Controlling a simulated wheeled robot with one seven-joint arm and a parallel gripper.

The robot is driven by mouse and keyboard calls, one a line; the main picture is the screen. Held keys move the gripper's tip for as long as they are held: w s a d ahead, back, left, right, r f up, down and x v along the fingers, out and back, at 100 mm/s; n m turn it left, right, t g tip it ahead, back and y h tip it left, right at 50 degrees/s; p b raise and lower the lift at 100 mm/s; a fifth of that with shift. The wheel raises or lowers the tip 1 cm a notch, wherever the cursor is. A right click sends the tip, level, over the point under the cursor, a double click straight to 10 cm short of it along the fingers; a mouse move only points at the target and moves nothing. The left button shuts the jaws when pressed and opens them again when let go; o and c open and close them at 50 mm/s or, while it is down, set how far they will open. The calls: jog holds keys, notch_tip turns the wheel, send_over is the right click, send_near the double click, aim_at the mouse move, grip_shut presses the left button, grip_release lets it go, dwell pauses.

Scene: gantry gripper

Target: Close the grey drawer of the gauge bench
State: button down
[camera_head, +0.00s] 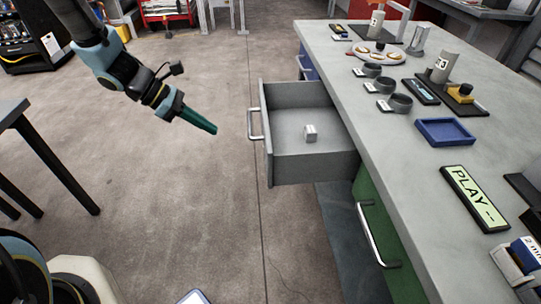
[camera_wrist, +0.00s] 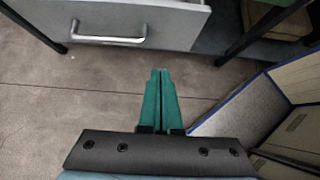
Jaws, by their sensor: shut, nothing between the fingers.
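The grey drawer (camera_head: 312,163) of the gauge bench (camera_head: 390,130) stands pulled out to the left in the head view. Its bar handle (camera_head: 254,124) is on its left front, and a small pale ring-like part (camera_head: 310,132) lies inside. My gripper (camera_head: 214,130) is in the air left of the drawer front, apart from it, pointing right and down. Its green fingers are shut together and empty, also in the wrist view (camera_wrist: 160,72). A grey drawer front with a bar handle (camera_wrist: 110,40) shows ahead there; it appears to be the same drawer.
A green drawer front with a handle (camera_head: 374,236) is below the grey drawer. The bench top holds gauges, rings, a blue tray (camera_head: 445,131) and a PLAY sign (camera_head: 472,197). A dark table (camera_head: 12,110) stands at left. Floor between it and the bench is open.

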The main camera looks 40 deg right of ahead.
jog(key=s+d+r+p+x, duration=0.1)
jog(key=r+x, duration=0.1)
jog(key=x, duration=1.1)
jog(key=shift+s+d, duration=0.25)
jog(key=shift+r, duration=0.1)
jog(key=shift+s, duration=0.1)
jog(key=s+d, duration=0.4)
jog(key=d, duration=0.2)
jog(key=s+d, duration=1)
jog(key=d, duration=0.1)
jog(key=shift+s+d+b, duration=0.2)
jog(key=shift+d+b, duration=0.1)
jog(key=shift+b, duration=0.1)
jog(key=shift+s+d+r, duration=0.1)
jog(key=shift+s+d, duration=0.05)
jog(key=shift+d, duration=0.05)
